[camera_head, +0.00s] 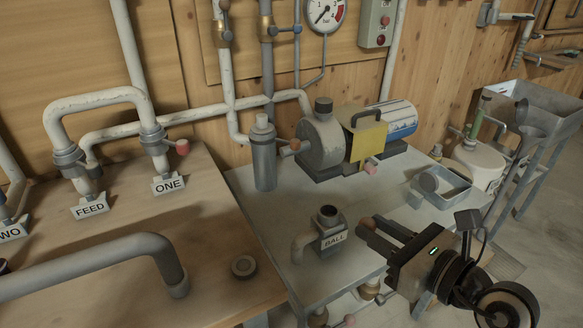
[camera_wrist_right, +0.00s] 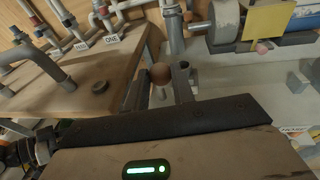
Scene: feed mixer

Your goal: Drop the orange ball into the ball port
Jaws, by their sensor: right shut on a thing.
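The orange ball, brownish in this light, is held at the tips of my right gripper (camera_head: 370,228). The ball port (camera_head: 329,226) is a grey upright pipe with a dark round opening on top and a "BALL" label, standing on the grey table. The gripper comes in from the right, with the ball to the right of the port and apart from it. My left gripper is not in view.
A grey cylinder (camera_head: 264,153) and a pump with a yellow plate (camera_head: 367,142) stand behind the port. A grey tray (camera_head: 447,187) is at the right. The wooden bench (camera_head: 215,215) at left bears pipes and a small dark ring (camera_head: 243,266).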

